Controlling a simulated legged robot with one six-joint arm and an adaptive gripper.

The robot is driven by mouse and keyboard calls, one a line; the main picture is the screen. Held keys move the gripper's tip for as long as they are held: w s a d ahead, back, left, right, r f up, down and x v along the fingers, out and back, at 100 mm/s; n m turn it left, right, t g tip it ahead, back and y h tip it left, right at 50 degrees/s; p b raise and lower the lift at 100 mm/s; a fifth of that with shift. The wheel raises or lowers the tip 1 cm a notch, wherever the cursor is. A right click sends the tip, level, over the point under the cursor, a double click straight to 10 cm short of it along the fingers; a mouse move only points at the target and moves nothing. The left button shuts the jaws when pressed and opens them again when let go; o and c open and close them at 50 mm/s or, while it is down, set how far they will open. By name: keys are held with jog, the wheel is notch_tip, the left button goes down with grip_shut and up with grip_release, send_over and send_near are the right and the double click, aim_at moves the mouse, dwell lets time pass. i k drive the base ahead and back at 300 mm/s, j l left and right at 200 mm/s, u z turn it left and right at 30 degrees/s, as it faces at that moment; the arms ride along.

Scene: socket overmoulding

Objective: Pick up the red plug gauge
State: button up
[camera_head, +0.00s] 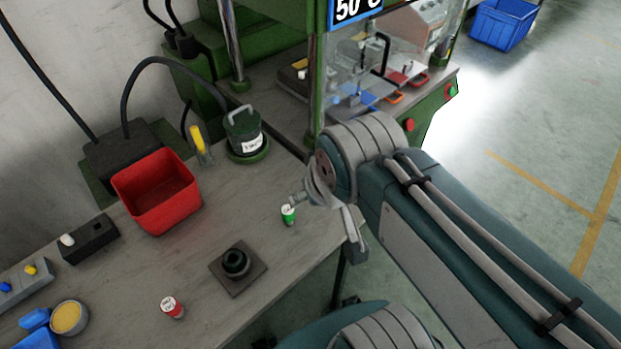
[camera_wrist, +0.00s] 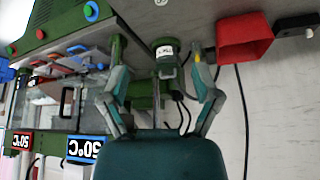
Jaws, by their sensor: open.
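The red plug gauge (camera_head: 171,307) is a small red cylinder with a white top. It stands near the front edge of the workbench (camera_head: 203,258) in the head view, at lower left of my gripper (camera_head: 328,225). My gripper is open and empty, well apart from the red gauge. A similar green gauge (camera_head: 288,214) stands much closer to the gripper's left finger. In the wrist view my gripper (camera_wrist: 160,72) has its two fingers spread wide. I cannot make out the red gauge in that view.
A black socket on a square plate (camera_head: 236,262) stands between the two gauges. A red bin (camera_head: 157,191), a green weighted pot (camera_head: 244,131) and a yellow-handled tool (camera_head: 199,145) stand farther back. A green press (camera_head: 430,110) is beyond. Bare bench surrounds the red gauge.

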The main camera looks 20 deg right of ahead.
aim_at(169, 305)
jog(key=k+l+u, duration=0.1)
jog(key=u, duration=0.25)
jog(key=k+l+u, duration=0.15)
jog(key=l+u, duration=0.2)
jog(key=k+l+u, duration=0.1)
jog(key=u, duration=0.55)
jog(key=i+j+u, duration=0.25)
jog(key=i, duration=0.25)
jog(key=k+l, duration=0.05)
jog(key=l, duration=0.05)
